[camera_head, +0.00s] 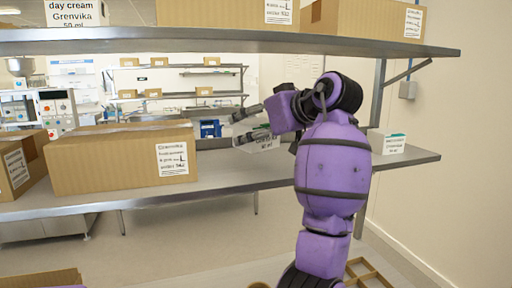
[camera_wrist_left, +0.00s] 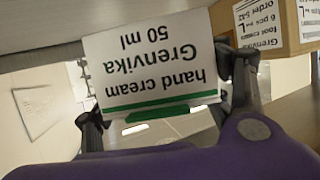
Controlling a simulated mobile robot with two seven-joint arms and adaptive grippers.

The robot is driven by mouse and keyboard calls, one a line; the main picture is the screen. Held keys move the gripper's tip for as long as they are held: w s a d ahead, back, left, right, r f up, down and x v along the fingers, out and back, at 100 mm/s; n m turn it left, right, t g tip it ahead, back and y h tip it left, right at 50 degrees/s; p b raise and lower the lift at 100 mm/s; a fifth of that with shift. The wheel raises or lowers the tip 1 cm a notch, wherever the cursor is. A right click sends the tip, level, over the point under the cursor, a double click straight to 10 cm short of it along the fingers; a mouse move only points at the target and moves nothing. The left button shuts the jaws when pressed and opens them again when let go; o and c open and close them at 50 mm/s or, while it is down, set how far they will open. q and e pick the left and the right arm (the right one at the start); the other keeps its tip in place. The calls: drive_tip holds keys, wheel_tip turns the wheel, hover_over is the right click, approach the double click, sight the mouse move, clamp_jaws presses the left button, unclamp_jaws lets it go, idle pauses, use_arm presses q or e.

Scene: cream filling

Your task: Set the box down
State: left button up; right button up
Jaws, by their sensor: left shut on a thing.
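The box is a small white hand cream box with a green stripe and black print. In the left wrist view the box (camera_wrist_left: 150,70) sits between the fingers of my left gripper (camera_wrist_left: 165,105), its print upside down in the picture. In the head view my left gripper (camera_head: 245,126) points left above the middle shelf (camera_head: 235,178), shut on the box (camera_head: 264,144). My purple arm and hand hide much of the box there. I cannot tell whether its bottom touches the shelf. My right gripper is not in view.
A large cardboard box (camera_head: 120,160) stands on the shelf to the left, with another carton (camera_head: 20,160) beyond it. A small white box (camera_head: 388,143) stands at the shelf's right end. An upper shelf (camera_head: 230,42) with cartons runs above. The shelf front right of the large carton looks bare.

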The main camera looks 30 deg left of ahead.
sight(272, 142)
use_arm(q)
drive_tip(key=shift+w+a+f, duration=0.3)
drive_tip(key=shift+w+f, duration=0.35)
drive_tip(key=shift+f, duration=0.2)
drive_tip(key=f, duration=0.3)
drive_tip(key=shift+w+a, duration=0.1)
drive_tip(key=shift+w, duration=0.2)
drive_tip(key=shift+f, duration=0.6)
drive_tip(key=o, duration=1.2)
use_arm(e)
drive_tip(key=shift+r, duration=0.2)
use_arm(q)
drive_tip(key=shift+r, duration=0.25)
drive_tip(key=v, duration=1)
drive_tip(key=shift+d+b, duration=0.35)
drive_tip(key=shift+s+d+r, duration=0.25)
drive_tip(key=shift+d+r, duration=0.1)
drive_tip(key=shift+d, duration=0.2)
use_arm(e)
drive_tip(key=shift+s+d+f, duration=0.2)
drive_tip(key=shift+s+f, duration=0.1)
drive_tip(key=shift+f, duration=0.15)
